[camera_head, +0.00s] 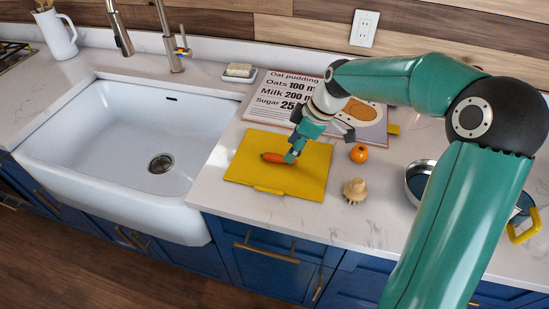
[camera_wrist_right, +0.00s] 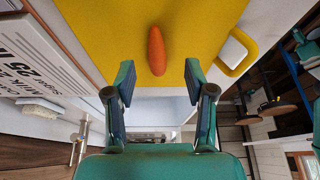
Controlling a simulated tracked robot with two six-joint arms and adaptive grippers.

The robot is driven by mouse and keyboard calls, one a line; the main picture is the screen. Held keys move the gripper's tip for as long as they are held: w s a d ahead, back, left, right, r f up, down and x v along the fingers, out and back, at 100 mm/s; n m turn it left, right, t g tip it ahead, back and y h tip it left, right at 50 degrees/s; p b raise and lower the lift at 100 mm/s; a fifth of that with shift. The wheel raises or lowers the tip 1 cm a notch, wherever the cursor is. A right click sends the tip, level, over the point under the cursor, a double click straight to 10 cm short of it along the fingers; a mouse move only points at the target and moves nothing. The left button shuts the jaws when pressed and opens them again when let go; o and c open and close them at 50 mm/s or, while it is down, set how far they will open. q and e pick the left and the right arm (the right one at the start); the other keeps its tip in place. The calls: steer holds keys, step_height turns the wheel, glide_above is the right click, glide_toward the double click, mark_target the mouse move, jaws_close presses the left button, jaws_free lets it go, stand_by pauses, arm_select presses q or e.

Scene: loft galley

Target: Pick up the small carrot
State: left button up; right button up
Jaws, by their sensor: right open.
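The small carrot (camera_head: 273,158) lies on the yellow cutting board (camera_head: 262,179) in the head view. In the right wrist view the carrot (camera_wrist_right: 156,50) shows whole, lying on the board (camera_wrist_right: 100,30), between the lines of the two fingers. My right gripper (camera_head: 292,154) is just above the board at the carrot's right end, which it partly hides in the head view. My left gripper is not in view.
An orange fruit (camera_head: 359,153) and a pale knobbly item (camera_head: 354,190) sit right of the board. A pan (camera_head: 417,181) is farther right, partly behind my arm. A recipe board (camera_head: 284,98) lies behind. The white sink (camera_head: 107,190) is on the left.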

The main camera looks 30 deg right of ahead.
mark_target(281, 157)
steer(key=x, duration=0.2)
steer(key=p+x, duration=0.1)
steer(key=x, duration=0.1)
steer(key=shift+w+a+r, duration=0.15)
steer(key=shift+w+r, duration=0.05)
steer(key=shift+w, duration=0.2)
steer(key=shift+w+a+f+p, duration=0.2)
steer(key=shift+f+p, duration=0.1)
steer(key=shift+f, duration=0.25)
jaws_close()
steer(key=shift+r, duration=0.1)
